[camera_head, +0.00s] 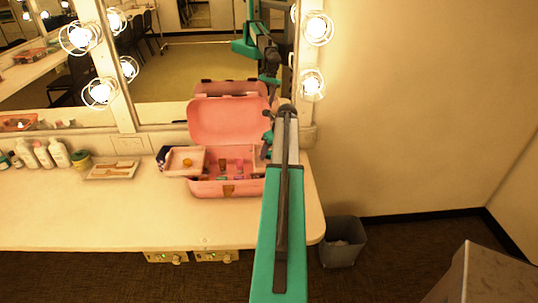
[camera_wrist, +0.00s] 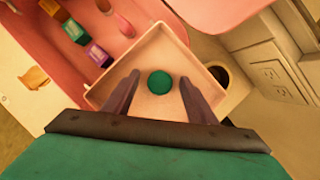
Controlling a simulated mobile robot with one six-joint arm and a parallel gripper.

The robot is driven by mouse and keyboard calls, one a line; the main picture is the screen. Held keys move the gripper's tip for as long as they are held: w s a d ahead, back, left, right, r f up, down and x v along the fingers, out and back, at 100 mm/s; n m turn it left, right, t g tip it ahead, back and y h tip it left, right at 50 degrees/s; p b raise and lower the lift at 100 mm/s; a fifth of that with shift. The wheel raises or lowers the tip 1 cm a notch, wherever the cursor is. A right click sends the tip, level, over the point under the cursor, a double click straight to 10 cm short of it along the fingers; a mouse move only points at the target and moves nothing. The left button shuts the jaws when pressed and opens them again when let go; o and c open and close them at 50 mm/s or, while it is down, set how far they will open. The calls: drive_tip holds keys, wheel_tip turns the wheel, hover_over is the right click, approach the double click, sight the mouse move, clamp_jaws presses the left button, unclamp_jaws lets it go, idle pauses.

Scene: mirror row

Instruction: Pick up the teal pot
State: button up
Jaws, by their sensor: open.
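The teal pot (camera_wrist: 160,82) is a small round disc shape, seen from above in the wrist view. It sits in a shallow pale pink tray (camera_wrist: 172,50) of the pink makeup case. My gripper (camera_wrist: 159,79) is open, with one finger on each side of the pot in the picture. I cannot tell its height above the tray. In the head view my arm hides the right side of the open pink case (camera_head: 212,190), and I cannot make out the teal pot there.
The case's left tray (camera_head: 177,169) holds an orange pot (camera_head: 187,162). Several small cosmetics lie inside the case, including a purple one (camera_wrist: 97,55). Its lid (camera_head: 228,120) stands open before the mirror. A dish (camera_head: 100,172) and bottles (camera_head: 59,153) stand left. Counter front is clear.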

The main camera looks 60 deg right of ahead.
sight(270, 153)
idle(0.4)
drive_tip(key=c, duration=1.2)
drive_tip(key=shift+o, duration=0.2)
drive_tip(key=shift+r, duration=0.15)
drive_tip(key=shift+r+b, duration=1)
drive_tip(key=shift+r, duration=0.4)
drive_tip(key=s+a+r+b, duration=0.2)
drive_tip(key=s+a+b, duration=0.1)
drive_tip(key=s, duration=1.2)
drive_tip(key=shift+s+a+b, duration=0.15)
drive_tip(key=shift+s+b, duration=0.2)
drive_tip(key=shift+b, duration=0.5)
